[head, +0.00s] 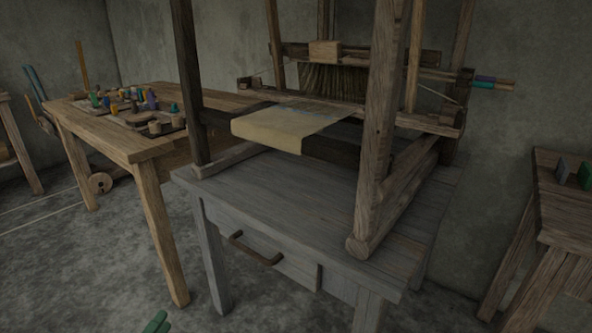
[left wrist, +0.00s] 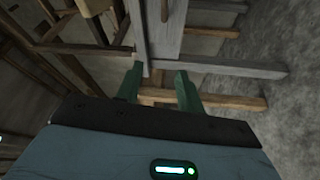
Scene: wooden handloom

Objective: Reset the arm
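My left gripper shows in the head view only as green fingertips (head: 157,323) at the bottom edge, in front of and below the grey table. In the left wrist view its two green fingers (left wrist: 158,82) stand apart with nothing between them, so it is open and empty. My right gripper is in neither view. The wooden handloom (head: 378,130) stands on the grey table (head: 270,200), with pale cloth (head: 272,132) over its front beam. The left gripper is apart from both.
A wooden table (head: 110,135) at the left holds several spools and small wooden parts. A dark wooden stand (head: 565,205) is at the right edge. A drawer handle (head: 256,249) sticks out of the grey table's front. Grey floor (head: 80,270) is clear at the lower left.

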